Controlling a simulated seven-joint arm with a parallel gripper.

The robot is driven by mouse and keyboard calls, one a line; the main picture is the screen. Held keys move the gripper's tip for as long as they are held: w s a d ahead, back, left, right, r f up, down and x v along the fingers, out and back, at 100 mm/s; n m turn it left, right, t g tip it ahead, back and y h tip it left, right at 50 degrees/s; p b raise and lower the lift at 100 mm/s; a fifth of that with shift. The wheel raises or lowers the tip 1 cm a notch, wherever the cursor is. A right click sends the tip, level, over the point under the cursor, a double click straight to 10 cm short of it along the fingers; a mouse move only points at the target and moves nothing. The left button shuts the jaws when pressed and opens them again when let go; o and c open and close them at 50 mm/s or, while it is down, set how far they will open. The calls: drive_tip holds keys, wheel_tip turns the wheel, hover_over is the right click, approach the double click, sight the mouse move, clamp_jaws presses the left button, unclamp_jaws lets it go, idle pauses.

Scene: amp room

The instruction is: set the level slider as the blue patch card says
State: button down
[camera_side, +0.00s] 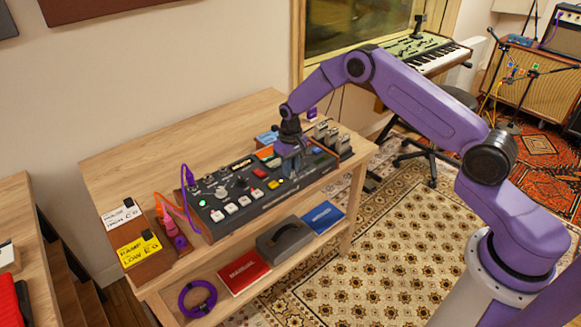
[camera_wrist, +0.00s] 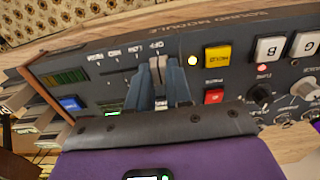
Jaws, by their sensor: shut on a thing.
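The sound module (camera_side: 240,203) is a dark panel of buttons, knobs and a slider on the wooden table. My gripper (camera_side: 292,165) points down onto its right half. In the wrist view my gripper (camera_wrist: 162,98) is shut on the grey level slider cap (camera_wrist: 157,68), with one finger on each side. A row of small upside-down labels (camera_wrist: 115,53) runs beside it; the cap is at the right end of that row, and fingers cover part of the track. A small blue card (camera_side: 267,138) lies behind the module; its writing is too small to read.
The wrist view shows a yellow button (camera_wrist: 217,57) and a red button (camera_wrist: 214,97) close right of the fingers. Purple and orange cables (camera_side: 186,180) rise at the module's left end. Grey items (camera_side: 332,138) stand at its right.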

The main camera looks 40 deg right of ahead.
sight(302, 169)
drive_tip(key=d, duration=0.5)
drive_tip(key=c, duration=1)
unclamp_jaws()
drive_tip(key=shift+c, duration=0.2)
wheel_tip(302, 169, up, 18)
drive_tip(key=shift+f, duration=0.25)
